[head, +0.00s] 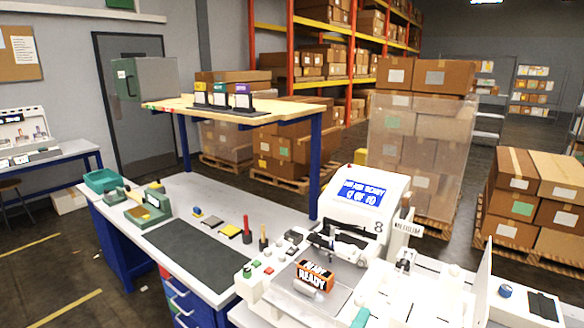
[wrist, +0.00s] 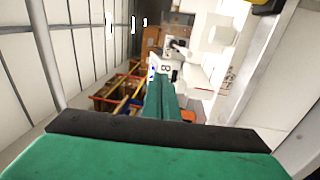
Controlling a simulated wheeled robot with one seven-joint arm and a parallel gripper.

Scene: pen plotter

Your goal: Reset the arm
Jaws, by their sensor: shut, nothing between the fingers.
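My gripper (wrist: 162,78) shows in the wrist view as green fingers pressed together, shut and empty. Past their tips is a white machine part marked "8", seen at a steep angle. In the head view the white plotter machine (head: 385,190) stands on the bench, its blue screen (head: 361,193) lit with white text. A black and orange block (head: 315,276) marked "READY" sits in front of the machine.
Stacked cartons (head: 520,200) fill the right side. Open floor lies at the left.

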